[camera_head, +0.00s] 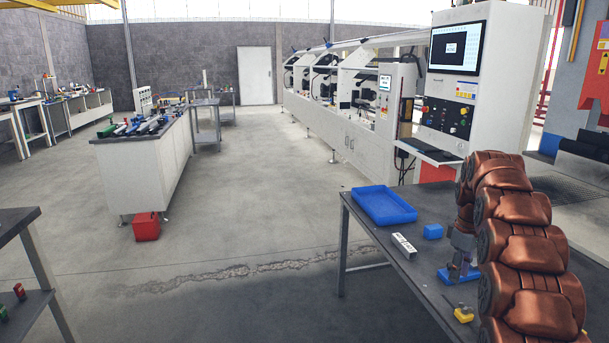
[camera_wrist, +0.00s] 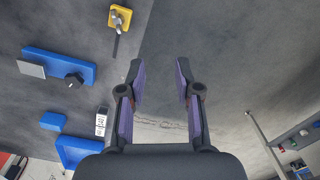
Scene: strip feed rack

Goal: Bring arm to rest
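My arm is copper-coloured and bends down at the right of the head view. My gripper (camera_wrist: 159,78) is open in the wrist view, with two dark, purple-padded fingers apart and nothing between them. In the head view my gripper (camera_head: 463,265) hangs at the table's right part, partly hidden by the arm, near a blue fixture (camera_head: 446,276). That blue fixture (camera_wrist: 58,66) lies left of the fingers in the wrist view, apart from them.
The grey table (camera_head: 372,230) holds a blue tray (camera_head: 385,205), a small blue block (camera_head: 433,231), a white labelled piece (camera_head: 404,246) and a yellow block (camera_head: 463,314) with a metal tool. A white machine cabinet (camera_head: 455,85) stands behind.

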